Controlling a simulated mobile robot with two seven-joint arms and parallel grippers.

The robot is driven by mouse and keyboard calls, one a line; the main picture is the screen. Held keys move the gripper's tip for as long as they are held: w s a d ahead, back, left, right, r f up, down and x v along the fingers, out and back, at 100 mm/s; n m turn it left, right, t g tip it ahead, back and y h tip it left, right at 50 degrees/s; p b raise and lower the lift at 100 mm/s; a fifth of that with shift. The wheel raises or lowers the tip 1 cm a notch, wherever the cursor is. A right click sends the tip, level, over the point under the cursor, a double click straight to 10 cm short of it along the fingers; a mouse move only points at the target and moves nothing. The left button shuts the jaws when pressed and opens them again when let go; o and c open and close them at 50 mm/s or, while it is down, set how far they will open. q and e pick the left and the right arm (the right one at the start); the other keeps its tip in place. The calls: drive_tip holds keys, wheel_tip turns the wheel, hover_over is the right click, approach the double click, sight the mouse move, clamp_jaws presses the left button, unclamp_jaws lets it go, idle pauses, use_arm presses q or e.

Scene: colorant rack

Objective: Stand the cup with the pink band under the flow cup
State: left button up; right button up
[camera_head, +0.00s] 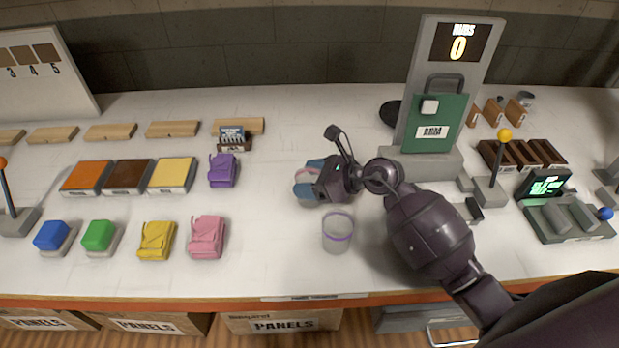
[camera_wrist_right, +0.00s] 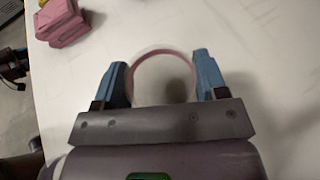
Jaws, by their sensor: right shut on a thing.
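My right gripper (camera_head: 308,180) is near the middle of the table, shut on the clear cup with the pink band (camera_head: 302,174). In the right wrist view the pink rim ring (camera_wrist_right: 162,54) shows between the two blue fingers of the gripper (camera_wrist_right: 163,78). The cup's lower part is hard to make out, and I cannot tell whether its base touches the table. A second clear cup, with a purple band (camera_head: 338,238), stands on the table just in front of the gripper. I cannot pick out the flow cup in either view.
Pink (camera_head: 207,236), yellow (camera_head: 157,240) and purple (camera_head: 222,170) bags lie to the left. A grey stand with a green panel (camera_head: 435,125) rises behind my right arm. Levers and a small screen (camera_head: 544,184) are at right. Table between the bags and gripper is clear.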

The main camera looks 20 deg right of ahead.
drive_tip(key=shift+f, duration=0.15)
drive_tip(key=o, duration=0.9)
